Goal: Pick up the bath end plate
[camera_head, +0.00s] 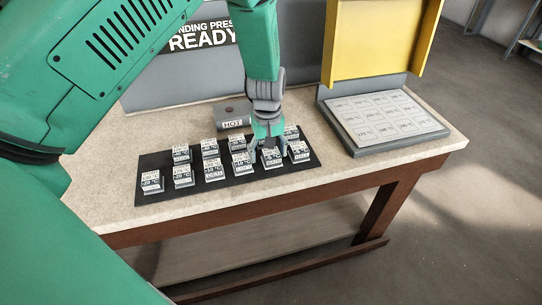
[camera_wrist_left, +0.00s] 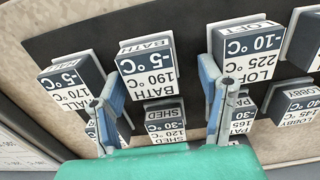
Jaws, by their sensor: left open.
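The bath end plate (camera_wrist_left: 148,72) is a small dark block with a white label reading BATH, 190 and -5 °C, upside down in the left wrist view. In the head view it appears as the front-row block (camera_head: 272,158) under my left gripper (camera_head: 268,143). My left gripper (camera_wrist_left: 160,88) is open and empty, pointing down, with one blue finger toward each side of the bath plate. I cannot tell how far the fingertips are above or beside it. My right gripper is not in view.
Similar labelled blocks crowd the black mat (camera_head: 147,163) in two rows. HALL (camera_wrist_left: 72,78) and LOFT (camera_wrist_left: 248,50) flank the bath plate; SHED (camera_wrist_left: 165,122) is behind it. A HOT box (camera_head: 232,116) and a grey tray with a label grid (camera_head: 385,118) stand nearby.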

